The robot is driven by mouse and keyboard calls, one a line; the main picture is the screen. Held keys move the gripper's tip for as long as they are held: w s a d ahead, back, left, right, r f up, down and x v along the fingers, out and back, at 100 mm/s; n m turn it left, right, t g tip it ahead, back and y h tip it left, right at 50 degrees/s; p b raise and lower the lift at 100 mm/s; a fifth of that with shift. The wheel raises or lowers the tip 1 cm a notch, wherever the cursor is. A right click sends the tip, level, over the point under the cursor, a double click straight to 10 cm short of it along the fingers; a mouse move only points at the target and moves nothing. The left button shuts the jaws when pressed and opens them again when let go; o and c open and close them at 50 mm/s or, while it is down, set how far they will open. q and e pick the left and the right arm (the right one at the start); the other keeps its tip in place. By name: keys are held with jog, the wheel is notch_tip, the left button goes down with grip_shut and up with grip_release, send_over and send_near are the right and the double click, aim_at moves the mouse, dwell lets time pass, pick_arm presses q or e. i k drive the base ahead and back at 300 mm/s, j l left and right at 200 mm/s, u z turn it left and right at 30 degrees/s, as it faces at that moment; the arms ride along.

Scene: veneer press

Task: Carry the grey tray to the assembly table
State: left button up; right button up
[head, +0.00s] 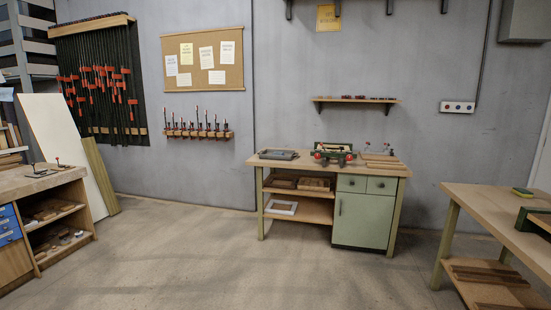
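A shallow grey tray (279,154) lies at the left end of the top of the middle workbench (240,163), which stands against the back wall. It is small at this distance, and I cannot tell what, if anything, lies in it. A wooden table (470,196) stands at the right, cut off by the picture edge. Another wooden bench (38,184) stands at the left, also cut off. Nothing marks which one is the assembly table. Neither of my grippers shows in the head view.
A green device with red parts (333,153) and wooden strips (380,160) share the middle bench top. A green sponge-like block (522,191) and a green frame (535,220) are on the right table. A white panel (62,150) leans at the left. The concrete floor (190,260) between the benches is clear.

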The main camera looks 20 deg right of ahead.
aim_at(487, 199)
jog(key=i+z, duration=0.25)
jog(key=i, duration=3.2)
